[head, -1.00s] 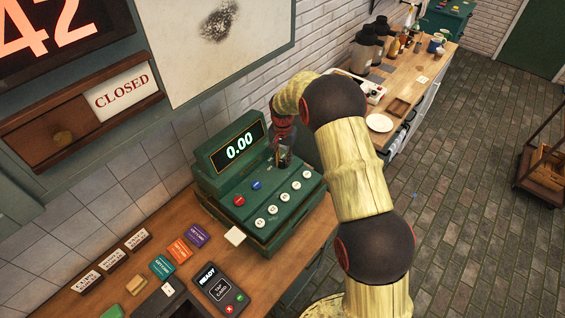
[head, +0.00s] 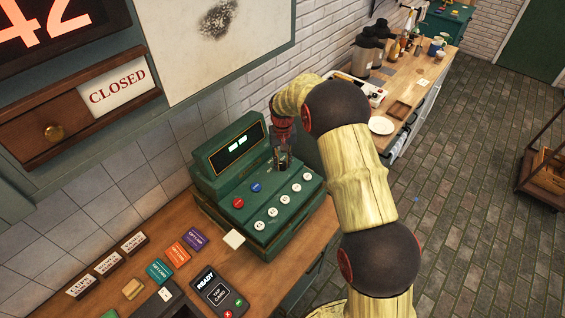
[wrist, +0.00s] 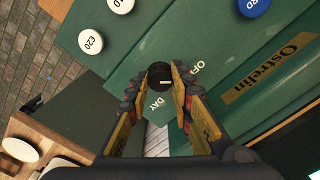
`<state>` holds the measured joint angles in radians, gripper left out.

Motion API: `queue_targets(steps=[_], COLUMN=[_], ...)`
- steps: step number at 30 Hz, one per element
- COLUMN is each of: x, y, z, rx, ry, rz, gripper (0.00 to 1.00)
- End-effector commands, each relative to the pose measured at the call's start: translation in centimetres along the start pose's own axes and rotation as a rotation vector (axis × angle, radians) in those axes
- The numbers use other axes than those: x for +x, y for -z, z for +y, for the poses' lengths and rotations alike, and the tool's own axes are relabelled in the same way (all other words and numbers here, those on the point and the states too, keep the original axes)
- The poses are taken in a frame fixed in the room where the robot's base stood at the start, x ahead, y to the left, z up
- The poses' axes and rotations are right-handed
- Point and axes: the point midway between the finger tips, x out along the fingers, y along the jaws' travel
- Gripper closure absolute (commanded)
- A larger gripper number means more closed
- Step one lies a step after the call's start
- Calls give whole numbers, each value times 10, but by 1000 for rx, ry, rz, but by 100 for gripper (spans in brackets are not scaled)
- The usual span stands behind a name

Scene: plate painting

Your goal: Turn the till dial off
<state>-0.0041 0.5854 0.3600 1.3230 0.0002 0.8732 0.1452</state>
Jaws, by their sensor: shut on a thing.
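The green till (head: 232,176) stands on the wooden counter, with its black dial (wrist: 158,72) at the right end of its key panel. In the wrist view the dial sits between my fingertips, with the words OFF and DAY printed beside it. A short pale mark on the dial runs roughly sideways, toward the OFF side. My gripper (wrist: 156,84) is shut on the dial; in the head view my gripper (head: 283,158) hides it. The till display (head: 237,146) shows two small lit blocks.
Red and blue buttons and several white keys (head: 284,198) lie close to my gripper. A card reader (head: 217,292), gift cards (head: 178,254) and small boxes stand on the counter in front. A second counter (head: 413,94) with a plate and bottles stands behind my arm.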

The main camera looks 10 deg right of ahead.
Motion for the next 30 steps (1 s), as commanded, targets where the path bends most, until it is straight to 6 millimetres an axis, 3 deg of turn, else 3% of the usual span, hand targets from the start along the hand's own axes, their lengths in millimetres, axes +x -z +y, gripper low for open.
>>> queue_targets(steps=[8,9,18,26,30], x=[-1,-1,0,-1,-10], y=[1,1,0,0,1], z=[0,0,0,0,0], rx=[-1,-1,0,1,1], ry=[0,0,0,0,0], rz=[3,3,1,1,2], gripper=[100,76,60,60,60])
